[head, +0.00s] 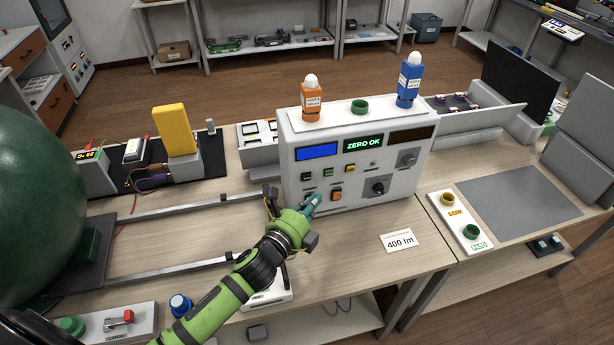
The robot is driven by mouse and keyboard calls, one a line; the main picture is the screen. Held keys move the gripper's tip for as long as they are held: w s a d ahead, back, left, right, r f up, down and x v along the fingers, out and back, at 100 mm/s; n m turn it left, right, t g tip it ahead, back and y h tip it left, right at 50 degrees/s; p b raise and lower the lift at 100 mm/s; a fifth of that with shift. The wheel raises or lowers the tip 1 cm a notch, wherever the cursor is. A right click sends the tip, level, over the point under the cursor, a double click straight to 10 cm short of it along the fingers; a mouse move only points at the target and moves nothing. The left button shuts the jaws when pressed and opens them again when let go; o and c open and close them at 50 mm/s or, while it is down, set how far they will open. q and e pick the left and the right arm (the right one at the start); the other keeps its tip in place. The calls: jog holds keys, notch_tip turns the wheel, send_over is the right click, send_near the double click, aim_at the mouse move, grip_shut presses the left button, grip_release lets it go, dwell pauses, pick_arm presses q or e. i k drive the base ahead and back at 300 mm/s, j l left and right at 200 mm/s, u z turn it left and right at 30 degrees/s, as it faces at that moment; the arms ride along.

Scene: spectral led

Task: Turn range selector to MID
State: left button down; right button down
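The grey instrument box (293,165) stands on the bench, with a blue display (317,152), a display reading "ZERO OK" (364,143) and a dark display on its front. A large black rotary knob (379,187) sits low on the right of the panel. A smaller knob (407,159) is above it to the right. Their labels are too small to read, so I cannot tell which is the range selector or its setting. My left gripper (317,202) is at the lower left of the panel, left of the large knob and apart from it. Its fingers are too small to judge. My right gripper is out of view.
Orange (311,102) and blue (409,82) bottles and a green ring (360,106) stand on the box. A "400 lm" card (401,240) lies in front. A large green sphere (40,200) and rails fill the left. Bench right of my gripper is mostly clear.

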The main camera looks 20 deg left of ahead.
aim_at(379, 188)
jog(key=i+l, duration=0.15)
jog(key=l, duration=0.3)
jog(key=i+l, duration=0.1)
jog(key=l, duration=0.35)
jog(key=i+l, duration=0.15)
jog(key=l, duration=0.35)
jog(key=i+l+u, duration=0.1)
jog(key=l, duration=0.35)
